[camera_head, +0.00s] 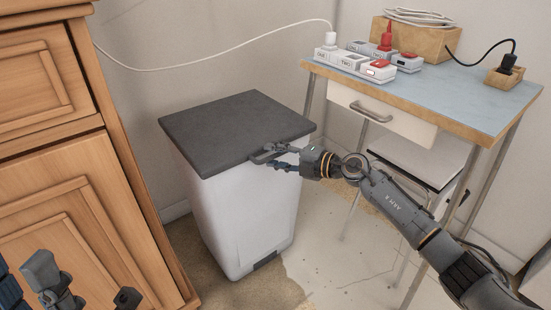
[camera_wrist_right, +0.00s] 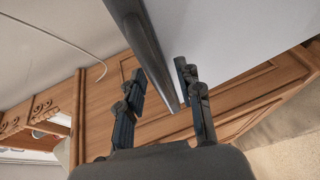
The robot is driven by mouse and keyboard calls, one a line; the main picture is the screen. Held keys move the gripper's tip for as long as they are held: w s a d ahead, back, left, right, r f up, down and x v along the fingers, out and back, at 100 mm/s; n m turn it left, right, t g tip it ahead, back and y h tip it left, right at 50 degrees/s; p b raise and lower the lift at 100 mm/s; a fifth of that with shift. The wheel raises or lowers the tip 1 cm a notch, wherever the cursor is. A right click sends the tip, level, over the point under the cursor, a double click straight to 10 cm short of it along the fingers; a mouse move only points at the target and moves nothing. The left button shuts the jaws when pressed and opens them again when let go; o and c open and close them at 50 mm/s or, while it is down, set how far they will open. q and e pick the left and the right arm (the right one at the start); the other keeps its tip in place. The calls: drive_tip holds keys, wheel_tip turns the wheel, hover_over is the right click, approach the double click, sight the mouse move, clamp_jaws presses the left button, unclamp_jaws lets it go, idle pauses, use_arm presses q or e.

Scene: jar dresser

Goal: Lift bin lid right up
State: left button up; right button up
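The bin (camera_head: 245,215) is a tall white box standing on the floor beside the wooden dresser. Its dark grey flat lid (camera_head: 225,125) lies down on top. My right gripper (camera_head: 268,161) is at the lid's front right edge, one finger at about the top surface and the other lower. In the right wrist view, my right gripper (camera_wrist_right: 160,70) has its fingers apart, with the lid's dark edge (camera_wrist_right: 150,50) running between them; I cannot tell whether they touch it. My left gripper (camera_head: 85,290) is at the bottom left, fingers spread, partly cut off and away from the bin.
A wooden dresser (camera_head: 65,150) stands left of the bin. A blue-topped table (camera_head: 460,95) with power strips (camera_head: 350,62) and a wooden box (camera_head: 415,38) stands at right. A white stool (camera_head: 420,160) is under it. A white cable (camera_head: 215,50) runs along the wall.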

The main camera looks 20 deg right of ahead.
clamp_jaws()
idle(0.4)
